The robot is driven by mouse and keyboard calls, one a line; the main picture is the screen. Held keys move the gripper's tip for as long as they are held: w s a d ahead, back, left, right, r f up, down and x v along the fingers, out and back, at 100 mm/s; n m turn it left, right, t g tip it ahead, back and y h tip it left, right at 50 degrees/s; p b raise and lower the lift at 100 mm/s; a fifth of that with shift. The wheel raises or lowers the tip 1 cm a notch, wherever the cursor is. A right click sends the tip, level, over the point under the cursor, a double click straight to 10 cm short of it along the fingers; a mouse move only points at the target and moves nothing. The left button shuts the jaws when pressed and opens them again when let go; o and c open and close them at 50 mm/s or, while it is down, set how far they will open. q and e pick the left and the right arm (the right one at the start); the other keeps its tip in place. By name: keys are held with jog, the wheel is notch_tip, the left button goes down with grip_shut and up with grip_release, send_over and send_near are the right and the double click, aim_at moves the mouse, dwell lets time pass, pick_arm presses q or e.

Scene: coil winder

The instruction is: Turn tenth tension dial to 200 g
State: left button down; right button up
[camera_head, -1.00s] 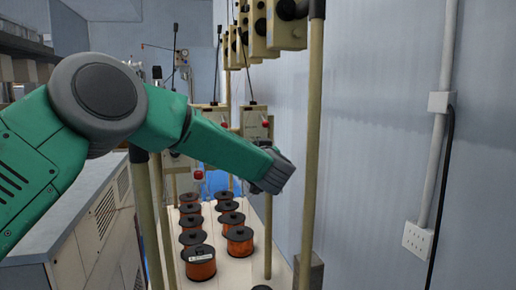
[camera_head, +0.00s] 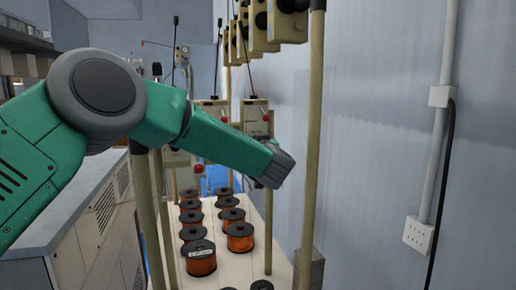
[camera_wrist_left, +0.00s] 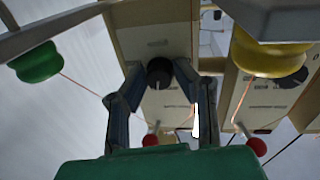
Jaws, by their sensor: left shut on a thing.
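The tension dial is a small black round knob (camera_wrist_left: 159,71) on the face of a beige tension box (camera_wrist_left: 158,38) in the left wrist view. My left gripper (camera_wrist_left: 160,78) has its two dark fingers closed on the sides of this knob. In the head view my left wrist (camera_head: 277,166) reaches in front of the tension boxes at the back; it hides the fingers and the dial. I cannot read the dial's scale or its setting. My right gripper is in neither view.
A yellow pulley (camera_wrist_left: 268,54) is close right of the gripper, a green pulley (camera_wrist_left: 37,62) farther left. Red knobs (camera_wrist_left: 257,147) and thin wires are near the fingers. Copper spools (camera_head: 200,262) stand in rows below. A beige post (camera_head: 311,130) stands right of my wrist.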

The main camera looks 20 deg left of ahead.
pick_arm(q)
jog(key=shift+w+d+f+n+y+b, duration=0.1)
jog(key=shift+n+y+b, duration=0.3)
jog(key=shift+n+b, duration=1.85)
jog(key=shift+s+d+f+n+y+b, duration=0.1)
jog(key=shift+n+y+b, duration=0.3)
jog(key=shift+n+b, duration=1.9)
jog(key=shift+w+f+n+y+b, duration=0.1)
jog(key=shift+n+y+b, duration=0.3)
jog(key=shift+n+b, duration=1.85)
jog(key=shift+n+p, duration=1)
jog(key=shift+n, duration=0.1)
jog(key=c, duration=1.5)
grip_release()
jog(key=shift+o, duration=1)
jog(key=shift+r, duration=0.1)
